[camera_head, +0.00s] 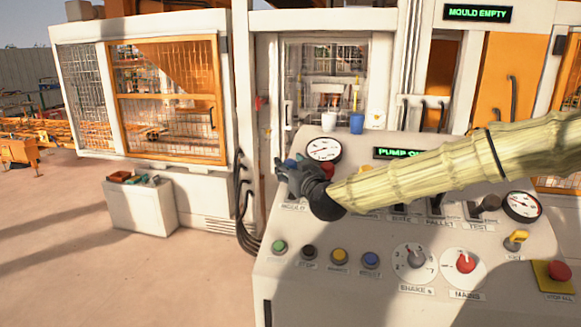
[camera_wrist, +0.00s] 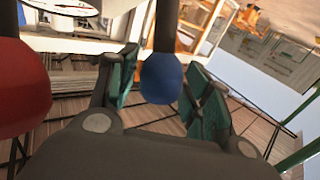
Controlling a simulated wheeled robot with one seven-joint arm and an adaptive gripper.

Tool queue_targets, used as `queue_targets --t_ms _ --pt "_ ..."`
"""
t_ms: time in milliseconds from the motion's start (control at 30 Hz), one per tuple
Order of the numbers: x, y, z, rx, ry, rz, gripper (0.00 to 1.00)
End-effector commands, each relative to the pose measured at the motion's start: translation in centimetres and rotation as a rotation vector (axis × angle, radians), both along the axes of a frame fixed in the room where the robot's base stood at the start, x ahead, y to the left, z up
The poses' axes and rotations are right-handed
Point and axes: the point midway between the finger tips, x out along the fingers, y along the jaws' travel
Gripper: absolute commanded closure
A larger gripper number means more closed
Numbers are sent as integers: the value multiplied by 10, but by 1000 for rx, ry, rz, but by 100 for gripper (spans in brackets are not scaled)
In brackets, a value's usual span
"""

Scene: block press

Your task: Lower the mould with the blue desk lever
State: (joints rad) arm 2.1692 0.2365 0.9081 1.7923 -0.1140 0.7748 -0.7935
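The blue lever knob (camera_wrist: 161,78) hangs on a dark stem between the two green-padded fingers of my gripper (camera_wrist: 158,88) in the wrist view. The fingers stand apart, with a gap at the left of the knob; at the right, I cannot tell whether the pad touches. In the head view my gripper (camera_head: 297,177) is at the upper left of the desk (camera_head: 330,235), above the MOULD label (camera_head: 293,207). A bit of the blue knob (camera_head: 290,163) shows there; the lever's stem is mostly hidden. The mould itself is not clearly seen.
A red knob (camera_wrist: 22,88) is close at the left in the wrist view. My arm covers part of the lever row. A display (camera_head: 477,13) reads MOULD EMPTY. Buttons and dials line the desk's front.

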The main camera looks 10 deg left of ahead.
Motion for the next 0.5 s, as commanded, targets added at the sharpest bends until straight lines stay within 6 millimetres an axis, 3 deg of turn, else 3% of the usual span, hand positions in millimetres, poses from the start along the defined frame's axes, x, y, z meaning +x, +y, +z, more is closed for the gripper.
queue_targets --t_ms 33,233,500 --pt "0 0 0 0 0 0 66" --pt "0 0 0 0 0 0 100" --pt "-3 0 -5 -1 -24 0 100"
